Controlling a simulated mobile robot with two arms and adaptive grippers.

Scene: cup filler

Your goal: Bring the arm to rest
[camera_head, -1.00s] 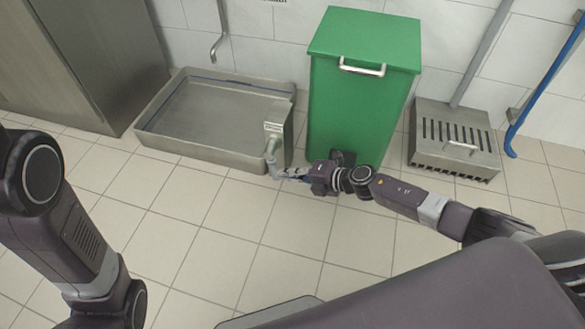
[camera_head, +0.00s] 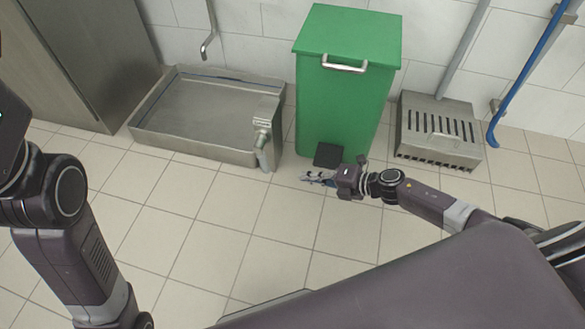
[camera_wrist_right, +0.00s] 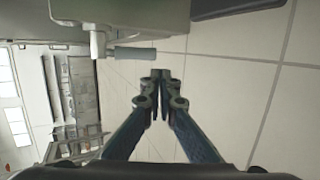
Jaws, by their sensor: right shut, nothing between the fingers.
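My right gripper (camera_head: 312,178) is shut and empty in the head view. It is held in front of the green bin (camera_head: 345,100), over the tiled floor, right of the basin's tap. In the right wrist view its blue-grey fingers (camera_wrist_right: 160,80) meet at the tips with nothing between them. The right arm reaches in from the right. My left arm shows at the left edge of the head view; its gripper is out of sight.
A steel floor basin (camera_head: 195,115) has a tap with a grey handle (camera_head: 262,150) at its front right corner; the tap also shows in the wrist view (camera_wrist_right: 134,53). A black pedal (camera_head: 328,154) is at the bin's foot. A slotted steel box (camera_head: 438,130) stands right. Front floor is clear.

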